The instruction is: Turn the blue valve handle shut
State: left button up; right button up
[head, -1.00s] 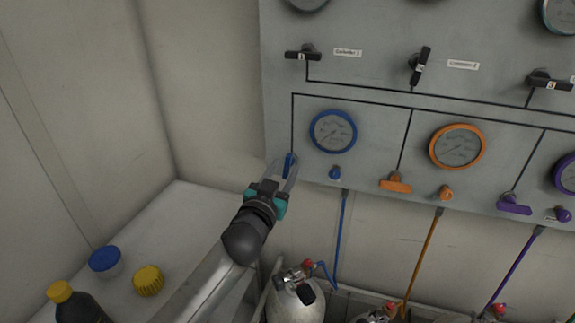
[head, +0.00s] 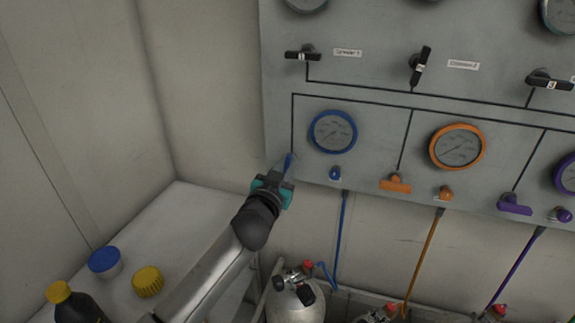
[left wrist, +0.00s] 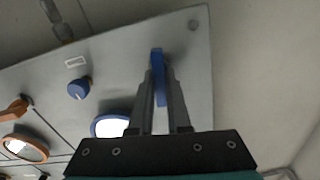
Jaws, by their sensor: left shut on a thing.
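The blue valve handle (head: 288,161) is at the lower left of the grey panel, below the black line beside the blue gauge. It is mostly hidden by my gripper in the head view. In the left wrist view the blue handle (left wrist: 158,74) stands between the two fingers. My left gripper (head: 284,167) is shut on it, and its fingertips (left wrist: 160,75) close on the handle's sides. The handle looks roughly in line with the fingers in the wrist view. My right gripper is not in view.
A blue gauge (head: 333,132) and small blue knob (head: 335,173) are just right of my gripper. Orange (head: 395,183) and purple (head: 514,204) handles follow along the panel. A cylinder (head: 296,303) stands below. A bottle (head: 76,306) and jars are on the counter at left.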

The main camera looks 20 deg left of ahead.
pick_arm(q)
grip_shut()
jog(key=shift+m, duration=0.3)
jog(key=shift+d+m+p, duration=0.1)
jog(key=shift+m+p, duration=0.4)
jog(key=shift+m, duration=0.7)
jog(key=m+p, duration=0.1)
jog(key=m, duration=0.3)
jog(key=shift+d+f+m, duration=0.1)
jog(key=shift+m, duration=0.2)
jog(key=m, duration=0.4)
jog(key=shift+f+p, duration=0.1)
jog(key=shift+p, duration=0.25)
jog(key=shift+f+m, duration=0.15)
jog(key=shift+m, duration=2.05)
